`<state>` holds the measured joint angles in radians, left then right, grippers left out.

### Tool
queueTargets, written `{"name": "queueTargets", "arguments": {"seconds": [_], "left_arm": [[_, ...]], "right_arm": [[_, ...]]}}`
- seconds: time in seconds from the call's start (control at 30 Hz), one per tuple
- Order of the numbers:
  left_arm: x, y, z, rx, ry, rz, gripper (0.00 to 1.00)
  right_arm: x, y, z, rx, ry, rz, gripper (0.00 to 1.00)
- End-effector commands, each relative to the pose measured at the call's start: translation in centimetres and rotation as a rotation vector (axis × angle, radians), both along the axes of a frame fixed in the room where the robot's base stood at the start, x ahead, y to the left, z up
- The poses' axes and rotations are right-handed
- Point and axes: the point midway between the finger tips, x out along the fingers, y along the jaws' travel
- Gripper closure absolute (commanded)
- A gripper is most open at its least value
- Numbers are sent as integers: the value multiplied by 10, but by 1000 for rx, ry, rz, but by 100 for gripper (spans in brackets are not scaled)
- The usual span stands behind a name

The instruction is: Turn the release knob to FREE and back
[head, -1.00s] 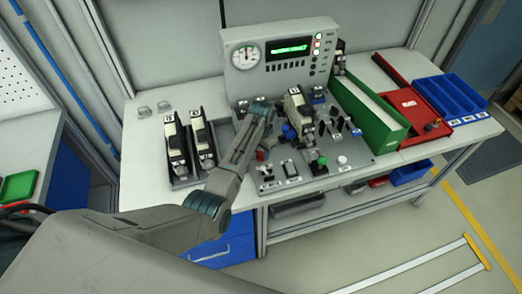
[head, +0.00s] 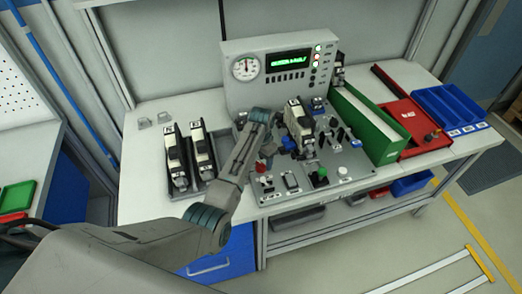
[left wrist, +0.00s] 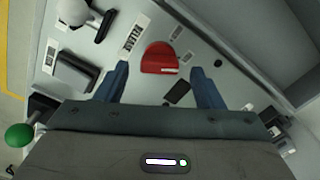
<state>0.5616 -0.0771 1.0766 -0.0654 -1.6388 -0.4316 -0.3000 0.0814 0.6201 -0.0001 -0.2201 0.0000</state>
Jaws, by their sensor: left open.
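The red release knob (left wrist: 160,58) is a round disc with a raised bar, on the grey panel in the left wrist view. A white label (left wrist: 132,35) is beside it; I cannot read it surely. In the head view the red knob (head: 260,167) shows near the panel's front left. My left gripper (head: 268,153) is over the panel, pointing down at this area. In the left wrist view its blue fingers (left wrist: 160,70) are spread wide, one on each side of the knob, with visible gaps. I cannot tell the height above it. My right gripper is not in view.
The panel also carries a green knob (head: 320,177), a white knob (head: 342,171) and switches. A black-and-white device (head: 298,122) stands close right of my gripper. Two similar devices stand at left (head: 202,150). A green bin (head: 368,125), red tray (head: 412,120) and blue tray (head: 450,105) are at right.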

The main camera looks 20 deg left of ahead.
Motion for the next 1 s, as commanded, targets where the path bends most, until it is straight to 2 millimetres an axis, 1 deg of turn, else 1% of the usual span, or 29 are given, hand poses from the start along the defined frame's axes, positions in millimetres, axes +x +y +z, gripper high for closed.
{"name": "queueTargets", "arguments": {"seconds": [0.1,0.3,0.4,0.5,0.67,1.0], "left_arm": [[1,0,21,-1,-6,0,38],[1,0,61,-1,-6,-1,38],[1,0,76,0,-4,-1,38],[0,0,85,0,-2,-1,38],[0,0,90,0,-1,-1,38],[0,0,90,0,-1,-1,38]], "right_arm": [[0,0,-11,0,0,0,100],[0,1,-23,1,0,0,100],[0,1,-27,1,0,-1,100],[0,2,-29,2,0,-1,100],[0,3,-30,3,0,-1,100],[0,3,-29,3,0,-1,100]]}}
